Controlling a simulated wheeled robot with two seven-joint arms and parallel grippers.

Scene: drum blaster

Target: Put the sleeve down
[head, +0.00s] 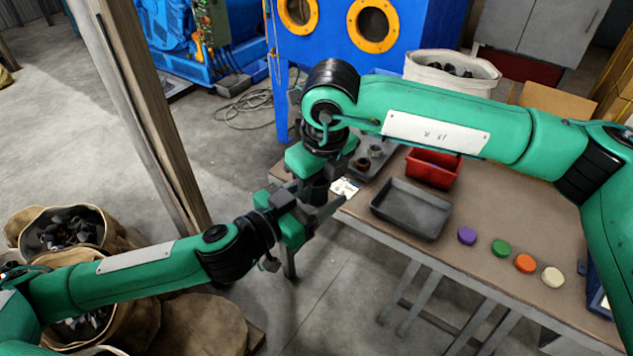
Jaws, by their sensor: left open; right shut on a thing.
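My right gripper (312,180) reaches down from the upper middle and is shut on a small dark piece, apparently the sleeve (317,191). The piece is mostly hidden by the fingers. My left gripper (322,208) comes in from the lower left and is open, with its fingers close to the dark piece. I cannot tell whether they touch it. Both grippers are by the left end of the brown table (475,238). A grey tray (385,155) with small dark round parts is partly behind my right arm.
An empty dark grey tray (411,209), a red bin (434,168) and a white card (345,187) are on the table. Purple (467,236), green, orange and white discs lie in a row. A wooden post (150,110) and sacks (68,230) stand at left.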

